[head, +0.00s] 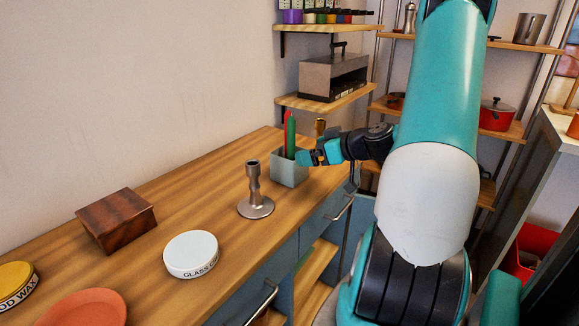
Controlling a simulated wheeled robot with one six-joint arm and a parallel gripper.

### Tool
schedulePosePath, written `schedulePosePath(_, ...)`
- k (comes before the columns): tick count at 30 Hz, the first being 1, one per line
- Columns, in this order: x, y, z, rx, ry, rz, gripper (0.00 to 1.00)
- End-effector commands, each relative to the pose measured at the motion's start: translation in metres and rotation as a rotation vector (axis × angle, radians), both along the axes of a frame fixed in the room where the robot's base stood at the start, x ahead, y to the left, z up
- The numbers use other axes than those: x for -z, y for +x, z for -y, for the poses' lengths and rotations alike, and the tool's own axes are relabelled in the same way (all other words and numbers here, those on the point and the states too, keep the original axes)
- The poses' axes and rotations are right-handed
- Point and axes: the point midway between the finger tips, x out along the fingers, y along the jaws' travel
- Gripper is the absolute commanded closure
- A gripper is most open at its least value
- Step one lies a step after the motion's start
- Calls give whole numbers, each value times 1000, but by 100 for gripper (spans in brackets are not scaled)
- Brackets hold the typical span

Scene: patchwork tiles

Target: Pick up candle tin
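No label that reads candle can be made out. A round white tin (191,254) stands on the wooden counter, its side lettering starting "GLASS C". A yellow-lidded round tin (15,284) with letters ending "OD WAX" is cut off by the left edge. My gripper (308,158) is at the far part of the counter, beside or over the right side of a grey-green square cup (288,170), well away from both tins. Its fingers are small and partly overlap the cup, so I cannot tell whether they are open or touching it.
A metal candlestick (255,192) stands between the white tin and the cup. A brown wooden box (116,221) and an orange dish (84,309) are on the counter (211,188). Shelves hold a toaster-like box (333,76) and a red pot (495,115).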

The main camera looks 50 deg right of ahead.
Motion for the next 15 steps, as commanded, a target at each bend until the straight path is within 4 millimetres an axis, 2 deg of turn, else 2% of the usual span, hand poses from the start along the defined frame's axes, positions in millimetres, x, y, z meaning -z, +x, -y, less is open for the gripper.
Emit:
schedulePosePath(3,6,17,-2,-4,1,0,0)
schedulePosePath(10,12,33,-4,-1,2,0,0)
schedulePosePath(15,22,57,-7,-4,1,-1,0)
